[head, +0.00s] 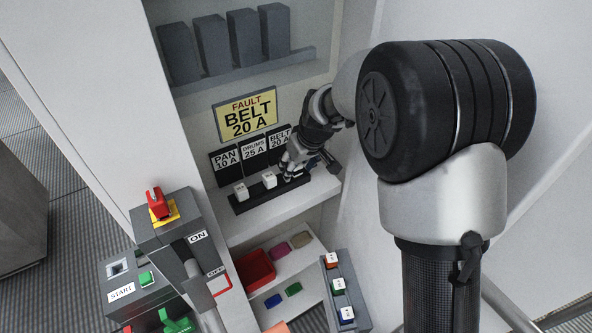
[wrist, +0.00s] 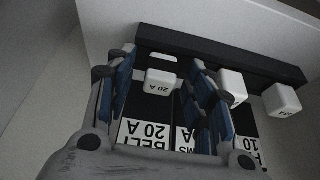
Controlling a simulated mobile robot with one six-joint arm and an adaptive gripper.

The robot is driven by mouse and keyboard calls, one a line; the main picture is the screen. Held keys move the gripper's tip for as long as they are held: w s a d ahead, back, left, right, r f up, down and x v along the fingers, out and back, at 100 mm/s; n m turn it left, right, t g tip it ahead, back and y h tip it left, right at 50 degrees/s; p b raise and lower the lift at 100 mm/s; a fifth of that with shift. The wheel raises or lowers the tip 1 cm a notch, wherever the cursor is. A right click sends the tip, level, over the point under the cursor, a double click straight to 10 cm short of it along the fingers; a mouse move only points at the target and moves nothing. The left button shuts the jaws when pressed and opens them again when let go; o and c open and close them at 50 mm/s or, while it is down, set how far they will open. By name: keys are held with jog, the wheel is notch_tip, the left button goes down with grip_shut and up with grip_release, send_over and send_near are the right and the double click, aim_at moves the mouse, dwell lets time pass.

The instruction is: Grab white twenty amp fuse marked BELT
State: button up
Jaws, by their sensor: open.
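In the wrist view, the white fuse marked 20 A (wrist: 163,84) sits at the black fuse strip (wrist: 240,62), above the inverted BELT 20 A label (wrist: 146,132). My gripper (wrist: 164,62) is open, with one finger on each side of this fuse. I cannot tell whether either finger touches it. In the head view, my gripper (head: 308,168) is at the right end of the fuse strip (head: 243,207), under the BELT 20 A label (head: 280,138), and hides the fuse there.
Two other white fuses, left (head: 241,191) and middle (head: 269,180), stand on the strip. In the wrist view, one (wrist: 232,86) is close beside my right-hand finger. A yellow FAULT BELT 20 A sign (head: 246,114) hangs above. Below are a red bin (head: 256,268) and loose coloured fuses.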

jog(key=c, duration=1.1)
jog(key=shift+c, duration=0.2)
